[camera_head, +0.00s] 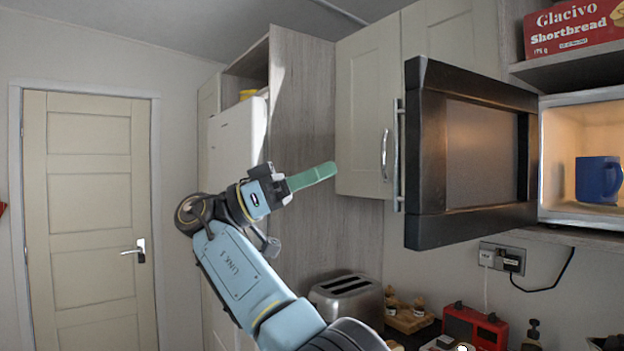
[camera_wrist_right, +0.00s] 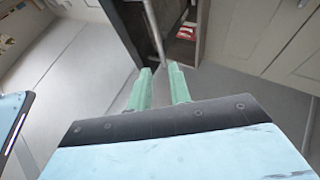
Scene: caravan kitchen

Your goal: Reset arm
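My right arm (camera_head: 245,280) reaches up from the bottom of the head view, with blue links. Its right gripper (camera_head: 328,170) points to the right, high above the counter and left of the open microwave door. In the head view its green fingers overlap. In the right wrist view the two fingers of the right gripper (camera_wrist_right: 160,70) stand apart with a gap and nothing between them. My left arm and gripper do not show.
The dark microwave door (camera_head: 425,150) stands wide open. A blue mug (camera_head: 598,180) is inside the lit microwave (camera_head: 545,150). A wall cabinet (camera_head: 362,100) is just beyond the gripper. A toaster (camera_head: 350,298) and a red radio (camera_head: 475,326) stand below. A closed door (camera_head: 90,200) is left.

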